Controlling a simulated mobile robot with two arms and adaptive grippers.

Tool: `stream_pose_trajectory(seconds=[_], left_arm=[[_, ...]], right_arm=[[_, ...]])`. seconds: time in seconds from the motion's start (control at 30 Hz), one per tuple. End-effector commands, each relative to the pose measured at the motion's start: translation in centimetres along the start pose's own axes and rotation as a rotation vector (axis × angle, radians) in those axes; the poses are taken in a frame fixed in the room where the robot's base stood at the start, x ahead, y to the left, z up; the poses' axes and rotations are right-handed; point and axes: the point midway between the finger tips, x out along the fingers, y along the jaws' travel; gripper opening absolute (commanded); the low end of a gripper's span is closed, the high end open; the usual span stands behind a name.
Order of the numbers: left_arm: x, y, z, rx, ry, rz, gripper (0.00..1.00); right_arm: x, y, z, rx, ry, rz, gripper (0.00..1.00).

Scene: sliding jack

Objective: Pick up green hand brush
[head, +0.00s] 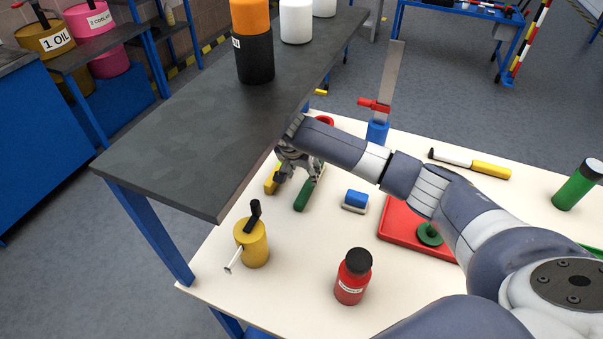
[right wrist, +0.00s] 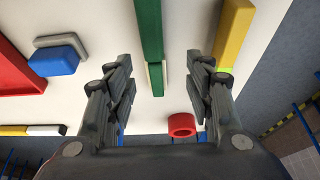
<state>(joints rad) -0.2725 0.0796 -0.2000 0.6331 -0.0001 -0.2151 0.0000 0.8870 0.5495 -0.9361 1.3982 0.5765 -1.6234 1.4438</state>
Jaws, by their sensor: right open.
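The green hand brush (head: 305,194) lies on the cream table below and just in front of my right gripper (head: 298,174) in the head view. In the right wrist view the brush (right wrist: 149,40) runs down from the top edge, and its lower end lies between the fingers. My right gripper (right wrist: 158,95) is open, with one finger on each side of the brush and a gap to it on both sides. I cannot tell how high the fingers are above the table. My left gripper is not in view.
A yellow object (head: 272,180) lies close left of the brush, and a blue block (head: 356,199) lies to its right. A dark raised shelf (head: 200,118) borders the gripper on the left. A yellow oil can (head: 252,243) and a red bottle (head: 353,277) stand nearer.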

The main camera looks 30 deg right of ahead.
Motion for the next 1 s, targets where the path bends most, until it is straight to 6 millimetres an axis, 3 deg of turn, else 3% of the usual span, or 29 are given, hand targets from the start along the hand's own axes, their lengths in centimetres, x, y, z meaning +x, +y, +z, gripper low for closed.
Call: stream_pose_trajectory(seconds=[0.13,0.4,0.5,0.67,0.8,0.9,0.93,1.0], left_arm=[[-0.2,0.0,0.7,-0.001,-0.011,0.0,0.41],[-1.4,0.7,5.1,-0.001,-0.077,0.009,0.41],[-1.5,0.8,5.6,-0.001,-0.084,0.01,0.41],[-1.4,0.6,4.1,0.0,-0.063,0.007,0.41],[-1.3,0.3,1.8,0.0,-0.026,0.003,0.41],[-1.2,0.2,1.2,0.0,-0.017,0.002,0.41],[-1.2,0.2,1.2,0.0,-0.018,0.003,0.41],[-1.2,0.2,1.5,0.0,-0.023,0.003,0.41]], right_arm=[[1.4,0.1,0.0,0.0,-0.002,0.005,0.48],[4.5,0.6,-0.3,0.0,0.0,0.006,0.48],[6.0,0.6,-0.2,-0.001,-0.001,0.004,0.48],[7.2,0.6,-0.3,0.0,-0.001,0.002,0.48],[7.4,0.6,-0.2,-0.001,0.0,0.002,0.48],[7.4,0.6,-0.2,-0.001,0.0,0.001,0.48],[7.4,0.6,-0.2,-0.001,0.0,0.001,0.46],[7.4,0.6,-0.2,-0.001,0.0,0.001,0.3]])
